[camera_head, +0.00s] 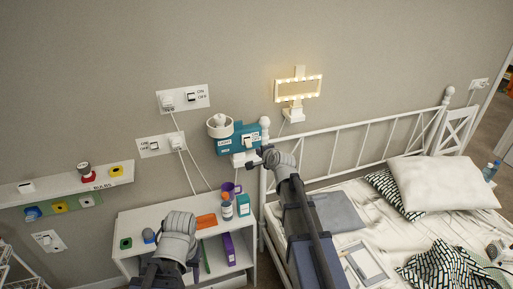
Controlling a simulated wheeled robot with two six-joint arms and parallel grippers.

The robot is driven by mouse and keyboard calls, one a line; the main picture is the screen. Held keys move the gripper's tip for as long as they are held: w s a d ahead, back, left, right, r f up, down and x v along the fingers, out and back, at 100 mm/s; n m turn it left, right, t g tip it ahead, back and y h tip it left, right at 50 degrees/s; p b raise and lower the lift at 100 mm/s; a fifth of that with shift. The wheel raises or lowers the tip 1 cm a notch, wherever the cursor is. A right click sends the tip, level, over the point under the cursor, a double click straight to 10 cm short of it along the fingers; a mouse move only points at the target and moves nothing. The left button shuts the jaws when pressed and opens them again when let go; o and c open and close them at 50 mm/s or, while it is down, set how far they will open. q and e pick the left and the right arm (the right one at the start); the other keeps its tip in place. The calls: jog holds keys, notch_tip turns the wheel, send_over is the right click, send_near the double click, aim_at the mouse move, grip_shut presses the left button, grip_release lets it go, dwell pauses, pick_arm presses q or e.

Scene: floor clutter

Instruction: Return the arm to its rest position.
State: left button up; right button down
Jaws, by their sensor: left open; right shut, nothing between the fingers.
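My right arm (306,225) reaches up from the bottom middle over the bed's left side. Its dark gripper (262,155) is shut and empty, in front of the wall by the teal switch box (227,145); whether it touches the box or the white plug below it I cannot tell. My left arm (177,245) is low, in front of the white shelf unit (130,225). Only its rounded grey links show; its fingers are hidden.
The shelf top holds a purple mug (236,188), an orange item (206,221), a bottle (227,211) and a teal box (243,205). The white bed frame (345,140) stands right of my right arm. A lit lamp (298,88) is on the wall above.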

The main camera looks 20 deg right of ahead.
dwell(0.4)
jog(key=s+a+f+n+g+y+b, duration=0.1)
jog(key=s+a+f+n+g, duration=0.2)
jog(key=s+a+f+n, duration=0.4)
jog(key=s+a+f+n+g+y+b, duration=0.1)
jog(key=s+a+f+n+g+b, duration=0.15)
jog(key=s+a+f, duration=0.4)
pick_arm(q)
notch_tip(320, 180, down, 6)
jog(key=shift+r+b, duration=0.15)
jog(key=shift+b, duration=0.95)
pick_arm(e)
jog(key=s+a+f+n+g+h, duration=0.1)
jog(key=s+a+n+g, duration=0.1)
jog(key=s+n, duration=0.2)
jog(key=s+a+f+n+g+h, duration=0.1)
jog(key=s+a+n+g, duration=0.1)
jog(key=s, duration=0.7)
jog(key=s+a+f+n+g+h, duration=0.1)
jog(key=s+a+f+n+g, duration=0.1)
jog(key=s+n, duration=0.4)
jog(key=shift+s+a+g+h, duration=0.35)
jog(key=shift+s+g+h, duration=0.05)
jog(key=shift+s+g, duration=0.4)
pick_arm(q)
jog(key=shift+c, duration=0.2)
